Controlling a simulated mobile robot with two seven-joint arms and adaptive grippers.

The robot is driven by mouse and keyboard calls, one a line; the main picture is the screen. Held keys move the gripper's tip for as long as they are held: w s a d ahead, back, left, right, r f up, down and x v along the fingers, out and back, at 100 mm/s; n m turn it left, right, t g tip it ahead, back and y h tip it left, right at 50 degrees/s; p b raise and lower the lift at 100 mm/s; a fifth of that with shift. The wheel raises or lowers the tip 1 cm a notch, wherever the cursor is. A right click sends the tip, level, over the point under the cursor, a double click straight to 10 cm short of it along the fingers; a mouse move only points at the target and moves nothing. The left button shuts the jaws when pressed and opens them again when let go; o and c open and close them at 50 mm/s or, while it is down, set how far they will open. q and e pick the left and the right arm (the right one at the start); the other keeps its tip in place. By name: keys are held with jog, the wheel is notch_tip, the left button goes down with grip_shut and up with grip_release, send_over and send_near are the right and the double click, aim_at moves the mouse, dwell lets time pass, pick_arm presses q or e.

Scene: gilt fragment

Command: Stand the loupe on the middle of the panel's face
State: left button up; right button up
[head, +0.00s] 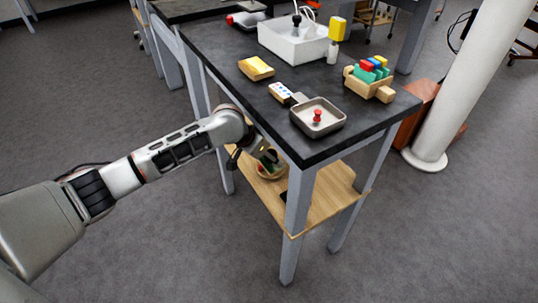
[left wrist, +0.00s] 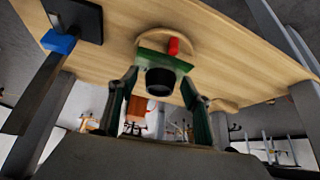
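My left gripper (left wrist: 160,82) is at the lower wooden shelf, with its two fingers spread on either side of a short black cylinder that looks like the loupe (left wrist: 160,81). Gaps show between cylinder and fingers. Behind it are a green piece (left wrist: 166,61) and a small red block (left wrist: 173,46) on a round wooden piece (left wrist: 205,56). In the head view the left gripper (head: 268,157) partly hides this round piece (head: 271,175). I cannot tell whether the cylinder touches the green piece. A gold-yellow slab (head: 256,68), possibly the panel, lies flat on the dark tabletop. My right gripper is out of view.
The dark table (head: 225,50) holds a white basin (head: 285,42), a metal tray (head: 331,126) with a red piece (head: 317,116), and a wooden rack (head: 369,88). Table legs flank the lower shelf (head: 325,200). A dark flat object with blue (left wrist: 62,42) lies at its edge. A white column (head: 470,85) stands right.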

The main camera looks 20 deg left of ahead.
pick_arm(q)
jog(key=shift+r, duration=0.2)
jog(key=shift+p+v, duration=0.7)
jog(key=shift+v, duration=0.35)
jog(key=s+a+p, duration=0.3)
jog(key=s+a, duration=0.2)
jog(key=s, duration=0.5)
jog(key=shift+s+f, duration=0.2)
jog(key=shift+f, duration=0.25)
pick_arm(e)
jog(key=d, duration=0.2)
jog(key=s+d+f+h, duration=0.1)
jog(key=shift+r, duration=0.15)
